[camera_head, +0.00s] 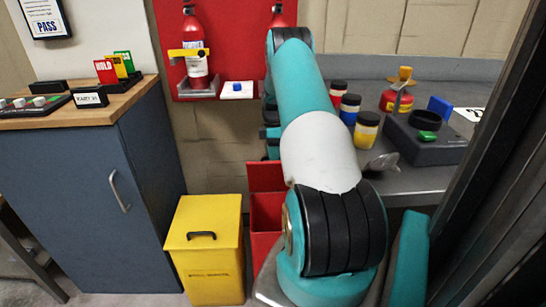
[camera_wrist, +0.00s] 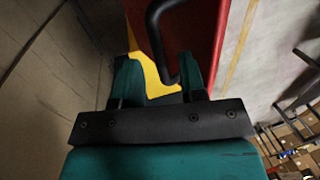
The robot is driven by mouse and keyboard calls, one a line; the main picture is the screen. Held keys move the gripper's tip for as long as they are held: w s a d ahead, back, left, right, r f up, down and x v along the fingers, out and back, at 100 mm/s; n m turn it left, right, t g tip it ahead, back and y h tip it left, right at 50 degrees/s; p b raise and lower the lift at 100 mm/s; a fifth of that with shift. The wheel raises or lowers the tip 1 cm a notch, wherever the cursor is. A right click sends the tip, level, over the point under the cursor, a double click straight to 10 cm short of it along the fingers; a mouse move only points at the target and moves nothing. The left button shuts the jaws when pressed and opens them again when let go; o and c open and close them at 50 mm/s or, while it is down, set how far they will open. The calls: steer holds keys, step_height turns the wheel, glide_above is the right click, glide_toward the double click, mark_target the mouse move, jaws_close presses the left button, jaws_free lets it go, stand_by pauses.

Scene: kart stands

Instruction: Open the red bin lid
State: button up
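The red bin (camera_head: 267,215) stands on the floor right of the yellow bin, partly hidden behind my arm. Its red lid (camera_head: 265,177) appears raised, standing up at the back of the bin. In the wrist view the red lid (camera_wrist: 202,38) fills the upper middle, with its black handle (camera_wrist: 156,38) curving down from the top edge. My gripper (camera_wrist: 160,72) has its fingers apart, with the handle's lower bend between them, close to the right finger. I cannot tell whether they touch. My gripper is hidden in the head view.
The yellow bin (camera_head: 205,245), with its lid shut, stands left of the red bin. A blue cabinet (camera_head: 90,200) is further left. A grey bench (camera_head: 405,180) with jars is at the right. A red board (camera_head: 225,45) with an extinguisher hangs above.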

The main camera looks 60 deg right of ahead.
steer(key=shift+v, duration=2.75)
